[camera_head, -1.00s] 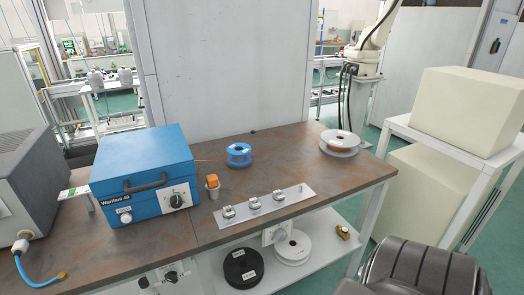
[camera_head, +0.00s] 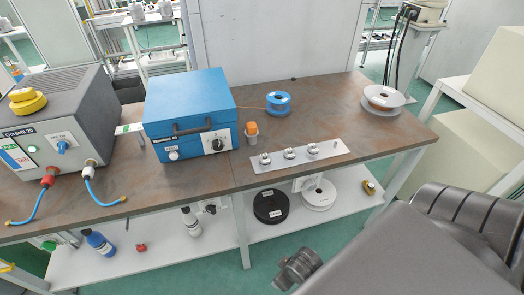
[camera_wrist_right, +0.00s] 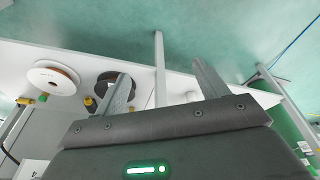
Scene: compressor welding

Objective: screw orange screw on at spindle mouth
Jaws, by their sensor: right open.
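A small piece with an orange top (camera_head: 251,128) stands upright on the brown bench, just right of the blue welding box; it may be the orange screw. I cannot make out a spindle mouth for certain. A metal plate (camera_head: 330,158) with several small round metal fittings lies on the bench to the right of the orange piece. My right gripper (camera_wrist_right: 162,76) is open in the right wrist view, with nothing between its two fingers. My right arm enters the head view at lower right, well apart from the orange piece. My left gripper is not in view.
The blue box (camera_head: 190,112) and a grey machine (camera_head: 85,125) with blue hoses fill the bench's left. A blue spool (camera_head: 278,104) and a white-rimmed wire spool (camera_head: 383,98) stand at the back. Spools and bottles occupy the lower shelf (camera_head: 330,215). The bench's middle right is clear.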

